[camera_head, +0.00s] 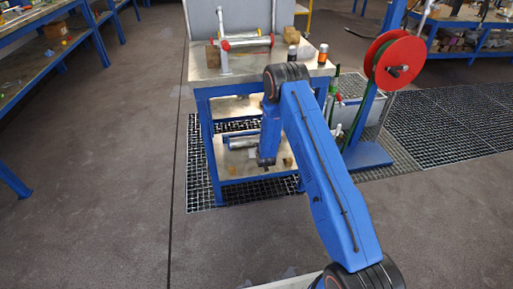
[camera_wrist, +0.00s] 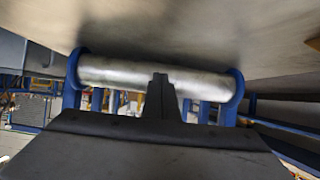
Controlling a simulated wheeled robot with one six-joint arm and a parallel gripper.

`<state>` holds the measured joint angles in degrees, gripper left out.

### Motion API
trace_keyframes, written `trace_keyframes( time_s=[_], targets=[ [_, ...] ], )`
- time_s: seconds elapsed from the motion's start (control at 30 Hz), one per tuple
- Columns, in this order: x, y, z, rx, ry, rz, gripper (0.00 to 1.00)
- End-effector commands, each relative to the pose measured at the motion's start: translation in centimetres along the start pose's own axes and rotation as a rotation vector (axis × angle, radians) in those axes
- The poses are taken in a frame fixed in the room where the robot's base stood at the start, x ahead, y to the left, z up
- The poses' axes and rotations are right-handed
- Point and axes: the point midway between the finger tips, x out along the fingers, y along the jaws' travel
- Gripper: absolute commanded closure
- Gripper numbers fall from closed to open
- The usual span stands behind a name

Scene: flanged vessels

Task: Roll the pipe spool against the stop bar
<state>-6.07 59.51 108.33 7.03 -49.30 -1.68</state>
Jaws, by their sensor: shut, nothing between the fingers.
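The pipe spool (camera_wrist: 150,74), a silver pipe with a blue flange at each end, lies across the wrist view against a grey metal surface. In the head view it is on the lower shelf (camera_head: 232,170) of the blue-framed bench, where the spool (camera_head: 240,143) is partly hidden by my arm. My gripper (camera_head: 266,164) hangs at the front of that shelf, to the right of the spool. In the wrist view my gripper (camera_wrist: 160,80) is shut and empty, its dark tip overlapping the spool's middle. I cannot tell whether they touch. I cannot make out the stop bar.
A wooden block (camera_head: 288,162) sits at the shelf's right. The bench top (camera_head: 265,68) above carries a red-flanged pipe (camera_head: 246,42) and small bottles. A red reel (camera_head: 394,60) stands at right. The floor at left is clear.

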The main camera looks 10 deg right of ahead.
Motion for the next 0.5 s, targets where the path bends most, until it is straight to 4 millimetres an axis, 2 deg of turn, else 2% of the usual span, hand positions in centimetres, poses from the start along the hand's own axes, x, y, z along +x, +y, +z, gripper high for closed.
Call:
trace_keyframes(
  time_s=[0.5],
  targets=[
    [0.90, 0.01, -0.49, 0.000, -0.001, 0.000, 1.00]
  ],
)
